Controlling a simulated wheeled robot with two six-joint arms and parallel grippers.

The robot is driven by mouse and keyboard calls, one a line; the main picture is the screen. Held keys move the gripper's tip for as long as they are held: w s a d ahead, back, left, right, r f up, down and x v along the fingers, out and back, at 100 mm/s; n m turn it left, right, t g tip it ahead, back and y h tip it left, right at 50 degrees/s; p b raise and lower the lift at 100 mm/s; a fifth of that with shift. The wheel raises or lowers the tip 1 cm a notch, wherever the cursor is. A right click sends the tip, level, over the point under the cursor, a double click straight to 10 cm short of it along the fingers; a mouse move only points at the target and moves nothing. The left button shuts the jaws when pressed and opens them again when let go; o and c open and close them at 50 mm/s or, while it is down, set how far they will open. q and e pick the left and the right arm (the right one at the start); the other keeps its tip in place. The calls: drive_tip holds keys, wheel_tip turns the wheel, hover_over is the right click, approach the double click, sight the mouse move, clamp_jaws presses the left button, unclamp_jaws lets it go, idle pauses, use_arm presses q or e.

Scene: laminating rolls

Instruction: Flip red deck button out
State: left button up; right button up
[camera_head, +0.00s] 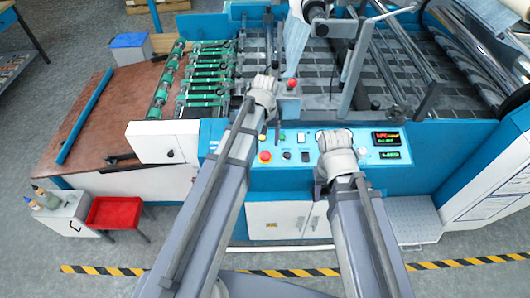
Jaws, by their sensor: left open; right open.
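A red button (291,84) stands on the deck of the laminating machine, just right of my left gripper. A larger red button (265,156) with a yellow collar sits at the left of the blue control panel (295,159). I cannot tell for sure which one the task means. My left gripper (266,82) is over the deck edge, close to the deck's red button, with no visible contact. My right gripper (335,138) is over the right half of the panel, left of the lit displays. The fingertips of both are small and partly hidden; neither visibly holds anything.
Lit displays (386,139) and small buttons share the panel. A metal post and rollers (355,60) rise right of my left gripper.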

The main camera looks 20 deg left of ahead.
sight(265, 154)
use_arm(q)
wheel_tip(265, 154, down, 7)
drive_tip(key=b, duration=0.6)
drive_tip(key=shift+r, duration=0.1)
drive_tip(key=shift+c, duration=0.3)
clamp_jaws()
idle(0.4)
